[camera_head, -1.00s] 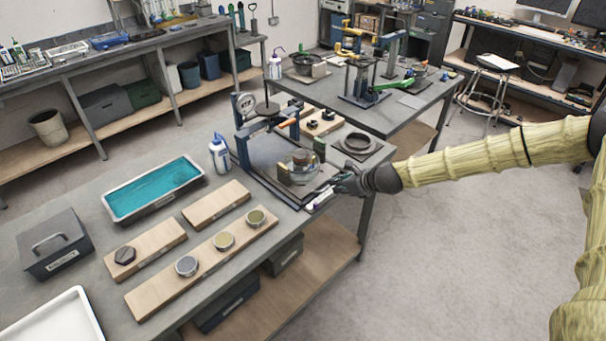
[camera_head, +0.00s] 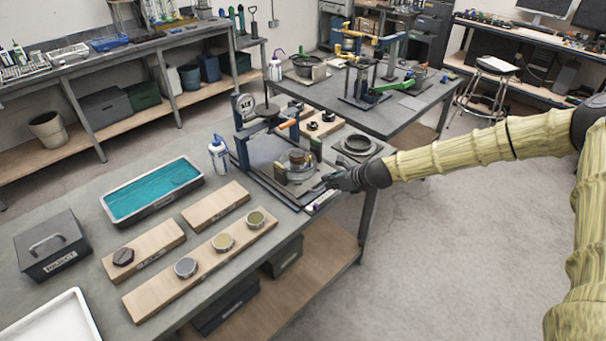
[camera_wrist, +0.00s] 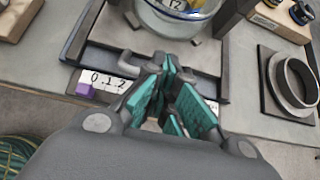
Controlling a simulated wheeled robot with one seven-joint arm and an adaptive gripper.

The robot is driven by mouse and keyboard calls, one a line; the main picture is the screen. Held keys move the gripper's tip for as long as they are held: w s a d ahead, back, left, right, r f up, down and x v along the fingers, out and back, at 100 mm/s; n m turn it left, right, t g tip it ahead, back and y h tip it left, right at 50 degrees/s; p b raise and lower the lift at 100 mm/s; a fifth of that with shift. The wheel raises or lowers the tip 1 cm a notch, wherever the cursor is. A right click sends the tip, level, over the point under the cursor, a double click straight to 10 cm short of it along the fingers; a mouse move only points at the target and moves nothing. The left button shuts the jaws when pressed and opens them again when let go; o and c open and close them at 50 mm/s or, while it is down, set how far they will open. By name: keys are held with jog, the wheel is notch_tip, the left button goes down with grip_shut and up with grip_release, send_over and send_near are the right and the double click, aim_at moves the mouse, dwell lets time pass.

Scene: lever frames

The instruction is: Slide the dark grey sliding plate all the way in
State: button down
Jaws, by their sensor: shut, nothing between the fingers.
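The dark grey sliding plate (camera_head: 301,189) lies in the press frame (camera_head: 240,140) at the bench's far right corner. In the wrist view the plate (camera_wrist: 112,32) carries a glass dish (camera_wrist: 172,20), which also shows in the head view (camera_head: 298,168). A grey bar-like handle (camera_wrist: 128,60) is at its near edge. My gripper (camera_head: 330,182) is at that edge, outside the frame. In the wrist view my teal-padded fingers (camera_wrist: 165,85) are shut and empty, close against the handle. Whether they touch it is unclear.
A white scale strip with a purple marker (camera_wrist: 84,89) lies along the near edge. A black ring on a base (camera_head: 357,145) stands to the right. A wash bottle (camera_head: 219,155) stands left of the frame. Open floor lies right of the bench.

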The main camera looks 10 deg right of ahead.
aim_at(298, 161)
jog(key=shift+w+a+b, duration=0.35)
jog(key=shift+w+a, duration=1.2)
jog(key=shift+w, duration=0.4)
jog(key=shift+w+a+b, duration=0.4)
jog(key=shift+w+a, duration=1.15)
jog(key=shift+w, duration=0.45)
jog(key=shift+w+a+b, duration=0.35)
jog(key=shift+w+a, duration=1.2)
jog(key=shift+w, duration=0.4)
jog(key=shift+s+d+r+p, duration=0.15)
jog(key=shift+s+d+r, duration=0.35)
jog(key=shift+s+d, duration=0.25)
jog(key=shift+s+d+r+p, duration=0.15)
jog(key=shift+s+d+r, duration=0.35)
jog(key=shift+s, duration=0.35)
jog(key=shift+s+d+r+p, duration=0.15)
jog(key=shift+s+d+r, duration=0.35)
jog(key=shift+s+d, duration=0.25)
jog(key=shift+a, duration=0.1)
